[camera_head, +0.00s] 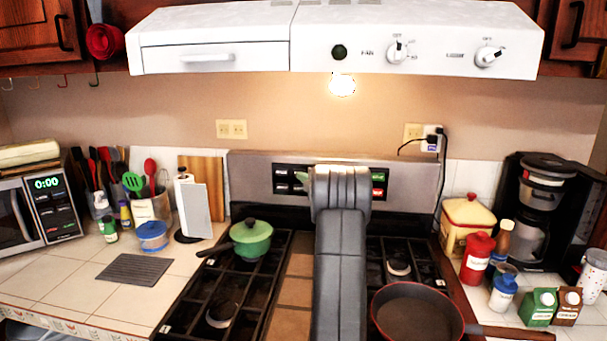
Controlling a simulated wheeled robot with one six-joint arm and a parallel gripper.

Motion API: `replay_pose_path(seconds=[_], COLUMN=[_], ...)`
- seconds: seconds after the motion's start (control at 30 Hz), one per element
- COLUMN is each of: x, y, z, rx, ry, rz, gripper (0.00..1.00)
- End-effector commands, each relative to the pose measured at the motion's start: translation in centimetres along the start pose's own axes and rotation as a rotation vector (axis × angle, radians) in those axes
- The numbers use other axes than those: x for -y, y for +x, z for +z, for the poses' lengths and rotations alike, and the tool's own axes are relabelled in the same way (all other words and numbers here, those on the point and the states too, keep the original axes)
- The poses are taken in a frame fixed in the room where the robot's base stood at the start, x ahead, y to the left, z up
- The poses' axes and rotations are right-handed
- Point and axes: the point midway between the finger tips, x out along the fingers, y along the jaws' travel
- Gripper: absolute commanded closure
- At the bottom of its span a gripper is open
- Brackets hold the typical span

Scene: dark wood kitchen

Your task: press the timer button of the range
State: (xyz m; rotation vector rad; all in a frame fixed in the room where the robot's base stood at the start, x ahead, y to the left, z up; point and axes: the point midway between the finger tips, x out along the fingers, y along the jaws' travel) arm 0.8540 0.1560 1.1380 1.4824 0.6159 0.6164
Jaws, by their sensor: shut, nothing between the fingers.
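The range's back panel (255,172) stands upright behind the burners. Dark button blocks show on both sides of my arm: small pale-marked buttons (282,188) on the left, a green and a red one (378,183) on the right. I cannot read which button is the timer. My arm rises through the middle of the view and its end covers the panel's centre. My gripper (303,180) is mostly hidden by my wrist; a small grey-green tip shows at the left, in front of the left buttons. It is shut and empty. Contact with a button cannot be told.
A green lidded pot (251,240) sits on the left burners and a dark pan (415,315) on the front right, its handle pointing right. The white range hood (335,35) overhangs above. Utensils and a microwave stand left; canisters and a coffee maker (540,205) stand right.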

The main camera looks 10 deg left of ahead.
Motion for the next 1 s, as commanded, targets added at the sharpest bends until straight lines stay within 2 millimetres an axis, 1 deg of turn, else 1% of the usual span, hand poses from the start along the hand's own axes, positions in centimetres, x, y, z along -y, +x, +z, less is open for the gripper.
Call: replay_pose_path(seconds=[0.13,0.53,0.67,1.0], x=[0.0,0.1,0.3,-0.2], y=[0.6,0.7,1.0,1.3], z=[0.5,0.7,1.0,1.4], rx=[0.0,-0.001,0.0,0.004], ry=[0.0,0.0,-0.001,-0.002], rz=[-0.001,-0.001,0.0,0.003], gripper=[1.0,1.0,1.0,1.0])
